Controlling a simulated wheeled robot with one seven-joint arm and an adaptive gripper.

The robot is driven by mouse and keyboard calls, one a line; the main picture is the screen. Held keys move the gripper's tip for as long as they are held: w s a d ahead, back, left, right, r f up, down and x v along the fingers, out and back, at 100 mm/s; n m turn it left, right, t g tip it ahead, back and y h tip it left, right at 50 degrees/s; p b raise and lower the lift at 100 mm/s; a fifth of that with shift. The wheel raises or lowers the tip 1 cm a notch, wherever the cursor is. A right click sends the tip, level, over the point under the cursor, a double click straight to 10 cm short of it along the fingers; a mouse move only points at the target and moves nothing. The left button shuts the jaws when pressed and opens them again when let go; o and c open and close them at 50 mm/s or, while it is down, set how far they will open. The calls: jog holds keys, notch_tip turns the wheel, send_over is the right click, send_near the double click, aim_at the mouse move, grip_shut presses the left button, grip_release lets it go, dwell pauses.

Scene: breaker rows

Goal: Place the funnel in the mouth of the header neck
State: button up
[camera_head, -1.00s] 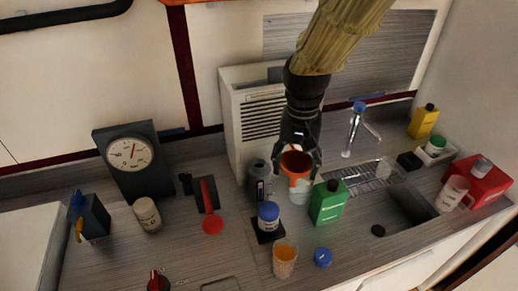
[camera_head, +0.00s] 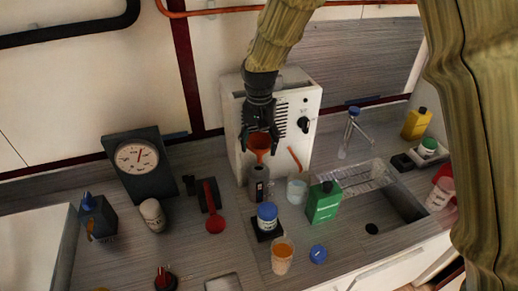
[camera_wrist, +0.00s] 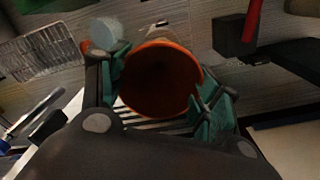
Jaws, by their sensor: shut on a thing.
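My gripper (camera_head: 260,146) is shut on the orange-red funnel (camera_head: 259,142) and holds it with its spout pointing down. In the wrist view the funnel's wide round mouth (camera_wrist: 158,82) shows between the green-padded fingers (camera_wrist: 165,88). A dark grey upright cylinder with a pale label (camera_head: 258,186), which looks like the header neck, stands below the funnel in front of the white machine. The funnel appears above its top in the head view; a gap seems to show, but the exact alignment in depth cannot be told.
The white grilled machine (camera_head: 308,102) stands close behind my gripper. A clear cup (camera_head: 297,191), green bottle (camera_head: 324,203) and blue-lidded jar (camera_head: 267,214) stand near the cylinder.

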aim_at(259, 161)
jog(key=shift+a+f+p, duration=0.1)
jog(key=shift+p, duration=0.2)
notch_tip(259, 161, down, 3)
jog(key=shift+w+f+p, duration=0.1)
jog(key=shift+f+p, duration=0.05)
jog(key=shift+p, duration=0.55)
jog(key=o, duration=1)
jog(key=shift+f, duration=0.1)
notch_tip(259, 161, up, 12)
jog(key=b, duration=0.3)
jog(key=shift+r, duration=0.2)
